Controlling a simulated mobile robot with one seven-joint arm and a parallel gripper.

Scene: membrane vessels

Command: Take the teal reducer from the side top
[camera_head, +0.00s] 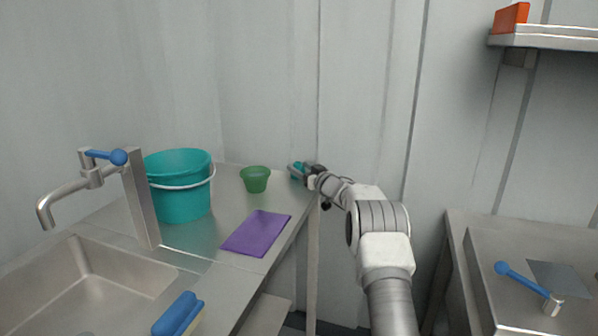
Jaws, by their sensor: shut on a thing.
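The teal reducer (298,168) is a small teal piece at the far right corner of the steel side top (228,208). My gripper (297,171) reaches it from the right and is shut on it. The fingers and wrist cover most of the reducer, so its full shape is hidden. I cannot tell whether it still touches the side top.
A green cup (256,179) stands left of my gripper. A teal bucket (180,184) with a white handle, a purple cloth (257,233) and a tap (90,178) by the sink (90,285) are further left. The wall is close behind. Another steel bench (480,250) stands right.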

